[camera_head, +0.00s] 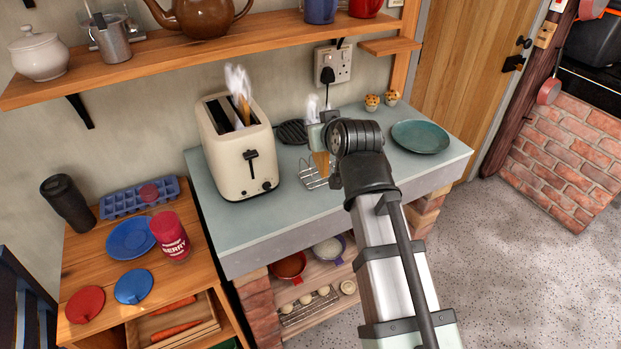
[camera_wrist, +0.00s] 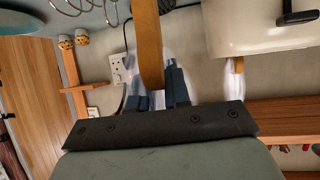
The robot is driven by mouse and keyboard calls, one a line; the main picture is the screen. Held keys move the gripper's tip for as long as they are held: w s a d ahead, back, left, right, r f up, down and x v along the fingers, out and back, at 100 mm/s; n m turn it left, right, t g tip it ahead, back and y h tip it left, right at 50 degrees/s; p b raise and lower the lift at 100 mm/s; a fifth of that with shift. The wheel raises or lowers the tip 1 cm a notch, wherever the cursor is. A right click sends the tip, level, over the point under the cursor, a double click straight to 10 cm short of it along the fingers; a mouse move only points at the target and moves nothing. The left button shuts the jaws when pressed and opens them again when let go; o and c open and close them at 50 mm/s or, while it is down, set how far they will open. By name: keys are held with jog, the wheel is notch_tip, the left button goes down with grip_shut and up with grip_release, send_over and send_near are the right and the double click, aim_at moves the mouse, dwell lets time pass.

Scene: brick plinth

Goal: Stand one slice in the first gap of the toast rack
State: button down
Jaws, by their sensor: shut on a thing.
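My gripper (camera_wrist: 160,92) is shut on a brown slice of toast (camera_wrist: 149,45), which shows edge-on and points away from the fingers. In the head view the slice (camera_head: 321,164) hangs below the gripper, upright, at the wire toast rack (camera_head: 311,178). My arm hides part of the rack. In the wrist view the rack (camera_wrist: 86,10) shows only in part, beside the slice; I cannot tell whether the slice is inside a gap. The cream toaster (camera_head: 238,152) stands to the left with another slice (camera_head: 244,109) sticking up from a slot.
A teal plate (camera_head: 420,136) and two muffins (camera_head: 372,102) are right of and behind the rack. A dark round thing (camera_head: 292,132) lies between toaster and rack. The shelf (camera_head: 150,60) overhangs the back wall, with a socket (camera_head: 333,66) below it. The counter front is clear.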

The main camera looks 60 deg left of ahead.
jog(key=shift+n+g, duration=0.3)
jog(key=shift+g, duration=0.1)
jog(key=x, duration=0.4)
jog(key=shift+w+r, duration=0.15)
jog(key=shift+w, duration=0.25)
notch_tip(320, 180, down, 7)
jog(key=a+n+g, duration=0.1)
jog(key=a, duration=0.2)
jog(key=shift+s+n+g, duration=0.3)
jog(key=shift+n, duration=0.1)
jog(key=c, duration=1.1)
grip_release()
jog(key=shift+f, duration=0.2)
